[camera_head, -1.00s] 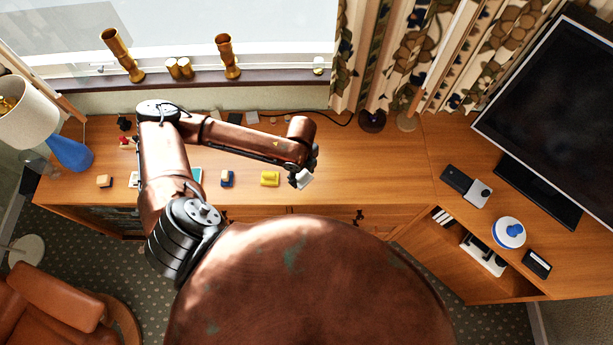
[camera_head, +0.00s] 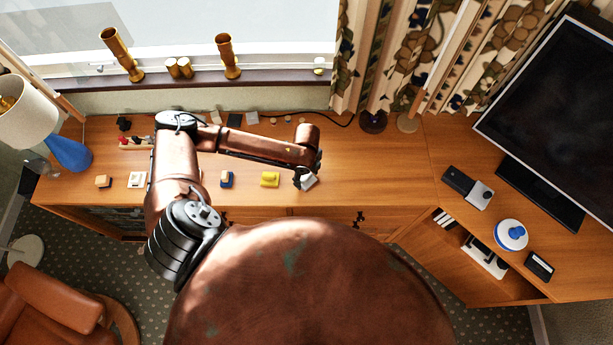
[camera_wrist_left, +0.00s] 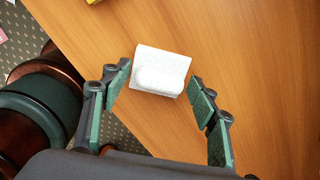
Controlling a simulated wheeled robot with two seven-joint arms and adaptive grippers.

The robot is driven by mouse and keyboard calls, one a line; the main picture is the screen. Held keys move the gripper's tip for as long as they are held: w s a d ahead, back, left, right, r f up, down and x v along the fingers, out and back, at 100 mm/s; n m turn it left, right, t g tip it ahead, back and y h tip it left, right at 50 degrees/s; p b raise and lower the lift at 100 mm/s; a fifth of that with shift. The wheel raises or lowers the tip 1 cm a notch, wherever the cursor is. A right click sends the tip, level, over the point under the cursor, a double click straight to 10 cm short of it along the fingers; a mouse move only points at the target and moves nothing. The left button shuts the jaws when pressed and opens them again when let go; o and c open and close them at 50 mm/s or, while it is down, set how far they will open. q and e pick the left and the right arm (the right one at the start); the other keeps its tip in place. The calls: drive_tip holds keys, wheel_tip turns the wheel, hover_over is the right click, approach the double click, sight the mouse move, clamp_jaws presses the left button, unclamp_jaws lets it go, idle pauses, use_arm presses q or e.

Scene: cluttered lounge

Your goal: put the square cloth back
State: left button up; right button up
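A small white, roughly square item (camera_head: 310,182), which may be the square cloth, is at the desk's front part, right of the yellow block. In the left wrist view it (camera_wrist_left: 160,70) has a flat square part with a rounded raised part along its near side. My left gripper (camera_head: 304,174) is over it. In the wrist view its two fingers (camera_wrist_left: 160,76) are spread on either side of the item, with gaps showing on both sides. The item appears to rest on the wood. My right gripper is not in view.
On the desk (camera_head: 380,165) stand a yellow block (camera_head: 269,179), a blue item (camera_head: 227,180), a white square (camera_head: 137,180) and a dark square (camera_head: 234,119). A lamp (camera_head: 25,115) is at left, a monitor (camera_head: 560,110) at right. The desk right of the gripper is clear.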

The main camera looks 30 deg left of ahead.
sight(306, 176)
use_arm(q)
drive_tip(key=shift+o, duration=1.2)
wheel_tip(306, 176, up, 12)
drive_tip(key=p, duration=0.1)
